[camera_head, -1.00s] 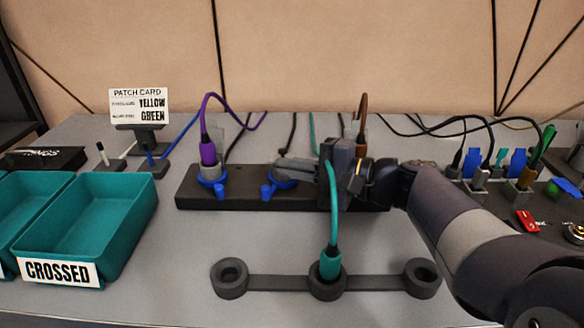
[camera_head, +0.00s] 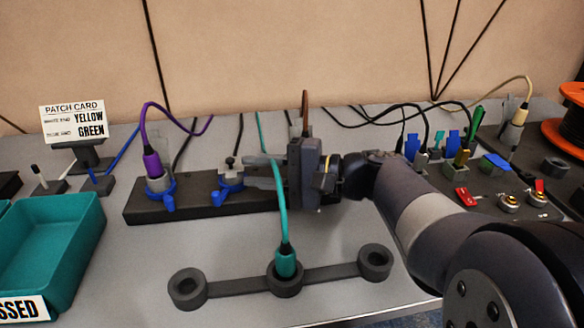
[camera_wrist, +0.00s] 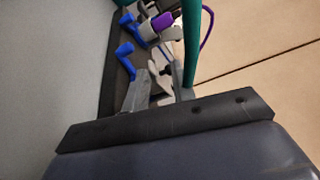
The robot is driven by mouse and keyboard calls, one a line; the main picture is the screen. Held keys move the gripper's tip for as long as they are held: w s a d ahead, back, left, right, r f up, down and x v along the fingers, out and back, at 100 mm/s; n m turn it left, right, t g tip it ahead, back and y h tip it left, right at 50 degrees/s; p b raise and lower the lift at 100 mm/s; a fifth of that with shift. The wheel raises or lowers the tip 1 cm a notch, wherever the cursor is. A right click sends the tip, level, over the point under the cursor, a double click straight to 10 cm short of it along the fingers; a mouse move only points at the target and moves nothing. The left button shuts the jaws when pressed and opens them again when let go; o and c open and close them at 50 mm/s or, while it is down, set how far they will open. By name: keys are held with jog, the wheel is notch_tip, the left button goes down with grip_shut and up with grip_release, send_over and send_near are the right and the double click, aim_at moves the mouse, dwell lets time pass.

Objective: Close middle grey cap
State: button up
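The middle grey cap (camera_head: 232,173) sits at the middle socket of the long black block (camera_head: 185,207), above a blue latch (camera_head: 222,194). I cannot tell whether it is fully closed. My gripper (camera_head: 252,172) comes from the right, with its grey fingers pointing left and their tips just right of the cap. In the wrist view the fingers (camera_wrist: 162,85) stand apart, with a pale grey part (camera_wrist: 158,72) between or just beyond them. I see no clear grip on it. My gripper's body hides the block's right socket.
A purple plug (camera_head: 152,163) stands in the left socket. A teal plug (camera_head: 286,263) stands upright in the middle ring of a dark holder (camera_head: 330,273) in front; its cable rises past my gripper. A teal bin (camera_head: 60,235) stands left. A panel with switches (camera_head: 508,202) lies right.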

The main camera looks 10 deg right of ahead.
jog(key=p+v, duration=0.1)
jog(key=v, duration=0.6)
dwell(0.3)
jog(key=shift+b+x, duration=0.9)
jog(key=shift+x, duration=3.35)
